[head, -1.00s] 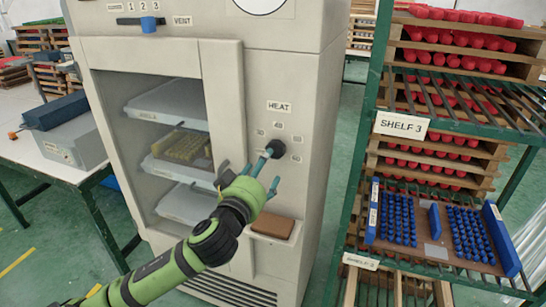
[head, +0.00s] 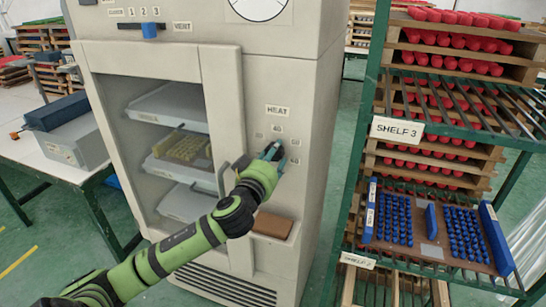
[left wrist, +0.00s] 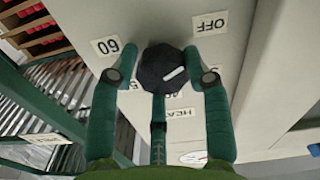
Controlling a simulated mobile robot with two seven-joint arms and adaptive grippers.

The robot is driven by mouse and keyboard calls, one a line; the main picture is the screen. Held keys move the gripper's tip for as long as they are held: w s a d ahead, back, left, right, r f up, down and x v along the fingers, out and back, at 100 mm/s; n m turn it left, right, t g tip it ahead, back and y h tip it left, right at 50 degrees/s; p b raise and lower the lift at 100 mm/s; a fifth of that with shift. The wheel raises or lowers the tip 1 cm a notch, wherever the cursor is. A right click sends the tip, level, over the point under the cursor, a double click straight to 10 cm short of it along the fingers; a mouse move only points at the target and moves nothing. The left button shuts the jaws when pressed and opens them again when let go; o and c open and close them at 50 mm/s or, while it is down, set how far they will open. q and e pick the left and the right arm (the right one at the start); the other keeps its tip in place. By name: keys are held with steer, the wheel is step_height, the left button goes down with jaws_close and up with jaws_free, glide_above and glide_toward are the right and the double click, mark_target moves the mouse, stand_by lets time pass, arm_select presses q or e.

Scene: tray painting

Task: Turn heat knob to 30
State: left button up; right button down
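The heat knob is dark and many-sided, under the HEAT label (head: 278,111) on the oven's front. In the left wrist view the knob (left wrist: 160,68) has a white mark on its right half, pointing right towards a label half hidden by a finger. OFF (left wrist: 210,23) and 60 (left wrist: 106,45) are readable around it; the 30 label is not clearly readable. My left gripper (head: 272,154) is at the panel, with its fingers around the knob. In the left wrist view its fingertips (left wrist: 160,55) lie against the knob's sides. My right gripper is not in view.
The oven (head: 318,110) has a windowed door (head: 222,90) with trays inside, left of the knob. A brown block (head: 272,225) lies on a small ledge below. A green rack (head: 376,70) with Shelf 3 stands to the right. A table (head: 60,165) stands left.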

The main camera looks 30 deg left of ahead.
arm_select(q)
steer(key=shift+f, duration=0.4)
steer(key=shift+c, duration=0.3)
steer(key=m+p, duration=0.1)
steer(key=m, duration=0.3)
steer(key=shift+f, duration=0.1)
steer(key=m+p, duration=0.1)
steer(key=m, duration=0.3)
steer(key=shift+s+a+p, duration=0.1)
steer(key=shift+a+p, duration=0.05)
steer(key=shift+p, duration=0.2)
steer(key=shift+m+p, duration=0.6)
steer(key=shift+m, duration=1.2)
steer(key=shift+a, duration=0.1)
steer(key=o, duration=1.1)
steer(key=shift+a, duration=0.2)
